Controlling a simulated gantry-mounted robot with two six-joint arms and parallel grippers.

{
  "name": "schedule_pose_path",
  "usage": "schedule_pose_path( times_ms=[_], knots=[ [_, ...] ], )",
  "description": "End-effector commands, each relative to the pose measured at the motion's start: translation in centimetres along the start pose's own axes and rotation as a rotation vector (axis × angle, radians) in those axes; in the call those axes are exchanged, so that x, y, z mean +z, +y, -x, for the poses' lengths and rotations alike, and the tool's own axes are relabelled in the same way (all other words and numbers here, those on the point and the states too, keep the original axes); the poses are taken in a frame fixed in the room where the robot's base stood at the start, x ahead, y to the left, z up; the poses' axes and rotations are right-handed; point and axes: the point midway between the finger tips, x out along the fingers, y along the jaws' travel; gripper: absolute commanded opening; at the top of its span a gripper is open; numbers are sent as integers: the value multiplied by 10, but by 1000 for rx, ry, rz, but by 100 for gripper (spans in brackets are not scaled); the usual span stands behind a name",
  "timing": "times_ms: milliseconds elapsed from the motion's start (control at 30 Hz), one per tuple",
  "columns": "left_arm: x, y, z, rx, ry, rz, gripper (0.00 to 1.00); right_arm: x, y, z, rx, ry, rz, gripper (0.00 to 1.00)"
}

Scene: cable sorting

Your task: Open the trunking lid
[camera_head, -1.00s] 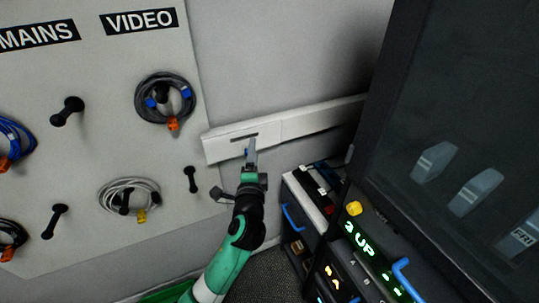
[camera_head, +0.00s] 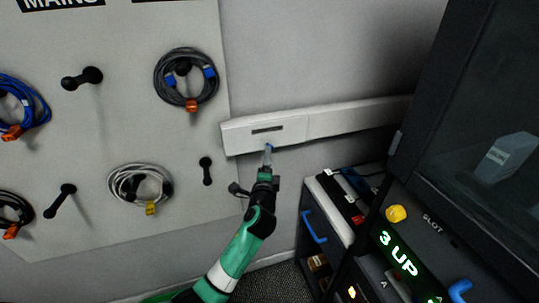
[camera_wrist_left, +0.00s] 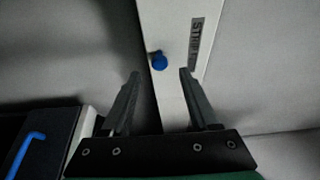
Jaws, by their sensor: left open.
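The white trunking (camera_head: 340,122) runs along the grey wall, with a dark label slot (camera_head: 267,129) near its left end. Its front lid lies flat against it. A small blue knob (camera_wrist_left: 159,61) sits on the trunking beside the label in the left wrist view. My left gripper (camera_head: 268,150) is just below the trunking's left end in the head view. In the left wrist view the left gripper (camera_wrist_left: 158,75) is open, its two fingers apart on either side of the knob's line, and nothing is between them. My right gripper is not in view.
A pegboard panel (camera_head: 120,220) with coiled cables on black pegs stands at the left. A dark rack with a blue handle (camera_head: 312,226), a yellow button (camera_head: 396,213) and a green display (camera_head: 398,253) stands at the right, below the trunking.

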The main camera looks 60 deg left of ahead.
Motion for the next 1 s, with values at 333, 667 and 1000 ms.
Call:
schedule_pose_path(
  times_ms=[333,667,1000],
  knots=[
    [0,1,-51,-1,1,0,61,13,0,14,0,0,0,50],
    [-1,0,-52,0,1,0,48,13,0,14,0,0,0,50],
    [-1,0,-52,0,1,0,0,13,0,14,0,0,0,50]
  ],
)
